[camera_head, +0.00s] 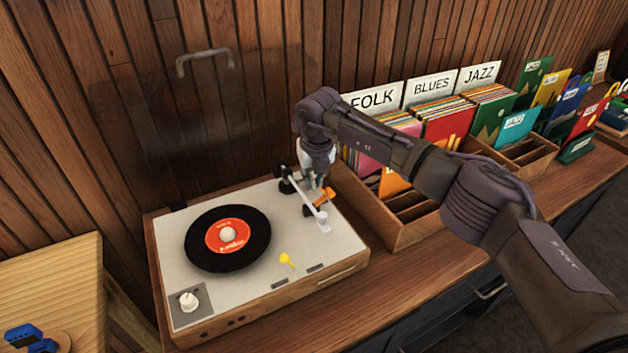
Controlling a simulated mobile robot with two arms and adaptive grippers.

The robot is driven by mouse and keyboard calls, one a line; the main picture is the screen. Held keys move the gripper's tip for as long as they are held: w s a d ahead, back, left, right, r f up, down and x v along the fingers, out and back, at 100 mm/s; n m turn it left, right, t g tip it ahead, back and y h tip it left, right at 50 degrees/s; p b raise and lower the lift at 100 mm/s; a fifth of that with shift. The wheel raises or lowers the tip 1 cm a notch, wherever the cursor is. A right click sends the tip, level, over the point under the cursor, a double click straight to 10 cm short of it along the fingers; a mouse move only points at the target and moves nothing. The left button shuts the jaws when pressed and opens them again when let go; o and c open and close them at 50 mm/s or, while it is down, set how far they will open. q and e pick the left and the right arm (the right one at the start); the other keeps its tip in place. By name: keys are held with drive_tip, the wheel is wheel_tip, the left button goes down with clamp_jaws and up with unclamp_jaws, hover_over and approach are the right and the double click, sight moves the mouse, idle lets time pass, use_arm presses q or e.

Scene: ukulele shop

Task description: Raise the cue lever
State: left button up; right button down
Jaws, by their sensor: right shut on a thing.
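A turntable (340,243) stands on the wooden counter with a black record (200,250) with a red label on its platter. The white tonearm (306,196) is at the right of the deck, with its head off the record. The orange cue lever (325,196) is beside the tonearm. My right gripper (316,188) reaches down from above at the tonearm's rear and is shut on the cue lever. The fingertips are small and partly hidden by the tonearm. My left gripper is not in view.
The clear lid (190,120) stands open behind the deck. A wooden record crate (400,232) stands close on the right, under my right arm.

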drive_tip(key=shift+w+a+f+g+h+b, duration=0.1)
drive_tip(key=shift+w+g+h+b, duration=0.2)
drive_tip(key=shift+g+b, duration=0.8)
drive_tip(key=shift+b, duration=0.15)
drive_tip(key=c, duration=1.2)
unclamp_jaws()
drive_tip(key=shift+o, duration=0.2)
